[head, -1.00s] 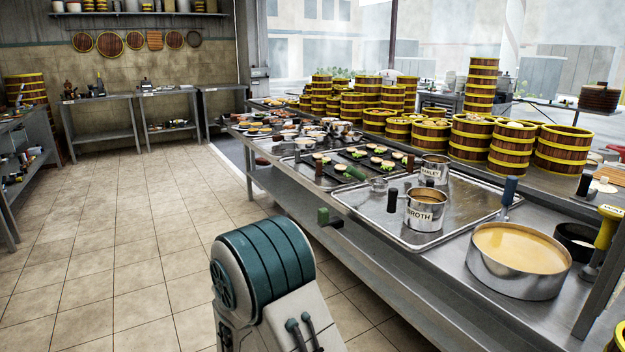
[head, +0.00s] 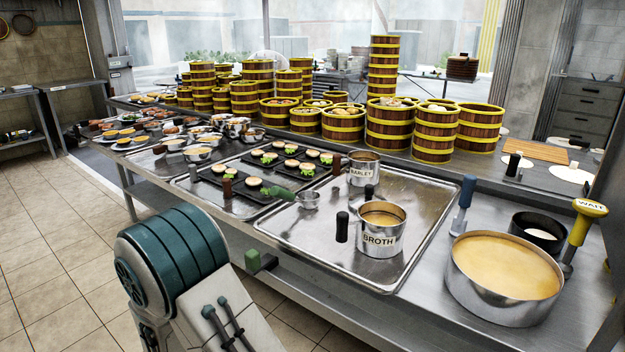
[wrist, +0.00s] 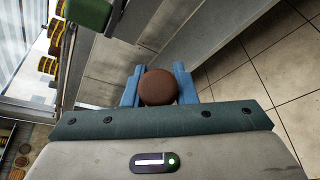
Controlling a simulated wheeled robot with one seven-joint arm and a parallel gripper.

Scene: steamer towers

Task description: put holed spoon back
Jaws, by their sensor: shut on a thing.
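My gripper (wrist: 158,88) shows in the wrist view with its two blue fingers shut on a brown round-ended handle (wrist: 158,87). I take this as the holed spoon's handle, seen end-on; the rest of it, with any holes, is hidden. In the head view my gripper is hidden behind my teal and white arm at the lower left. The gripper is out in front of the steel counter (head: 415,290), over the floor side, with the counter's front at the left and top in the wrist view.
A green handle (head: 262,262) sticks out at the counter's front edge, and it also shows in the wrist view (wrist: 88,12). The BROTH pot (head: 380,240), a wide soup pot (head: 503,300) and a yellow WAIT handle (head: 590,208) stand on the counter. The floor left is free.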

